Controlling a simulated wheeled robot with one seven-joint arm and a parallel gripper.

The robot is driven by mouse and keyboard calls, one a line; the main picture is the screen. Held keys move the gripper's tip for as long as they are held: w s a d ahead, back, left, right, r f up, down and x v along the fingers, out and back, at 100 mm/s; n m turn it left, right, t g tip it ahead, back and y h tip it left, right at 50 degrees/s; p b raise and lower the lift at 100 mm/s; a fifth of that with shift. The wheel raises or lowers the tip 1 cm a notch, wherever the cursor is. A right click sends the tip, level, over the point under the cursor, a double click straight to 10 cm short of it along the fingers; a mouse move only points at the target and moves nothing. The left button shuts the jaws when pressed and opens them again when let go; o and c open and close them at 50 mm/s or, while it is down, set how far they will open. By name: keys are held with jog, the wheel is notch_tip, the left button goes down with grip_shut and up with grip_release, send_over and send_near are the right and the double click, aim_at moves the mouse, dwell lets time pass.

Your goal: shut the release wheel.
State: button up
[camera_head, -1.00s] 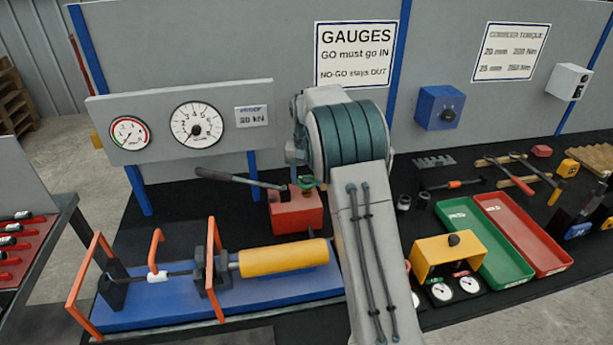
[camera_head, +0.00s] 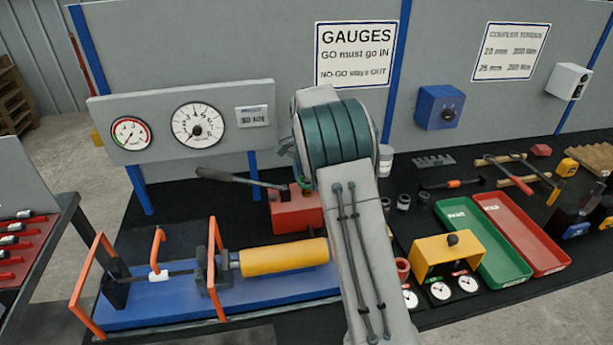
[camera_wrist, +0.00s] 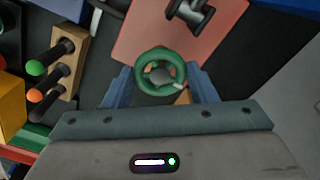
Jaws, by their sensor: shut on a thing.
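The release wheel (camera_wrist: 160,72) is a small green ring with a dark hub, seen in the wrist view above the red pump block (camera_wrist: 135,35). My gripper (camera_wrist: 160,88) has its blue fingers on either side of the wheel and is shut on it. In the head view the red pump block (camera_head: 295,212) stands behind the yellow cylinder, with a dark lever (camera_head: 235,178) reaching left from it. My arm hides the gripper and most or all of the wheel there.
A yellow cylinder (camera_head: 283,257) lies on a blue base (camera_head: 130,312) with orange guards. Two dial gauges (camera_head: 198,124) are on the panel behind. Right of my arm are a yellow gauge block (camera_head: 447,255), a green tray (camera_head: 482,240) and a red tray (camera_head: 520,235).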

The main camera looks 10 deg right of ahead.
dwell(0.5)
jog(key=o, duration=1)
jog(key=shift+c, duration=0.2)
jog(key=shift+r, duration=0.1)
notch_tip(320, 180, up, 14)
jog(key=b, duration=0.1)
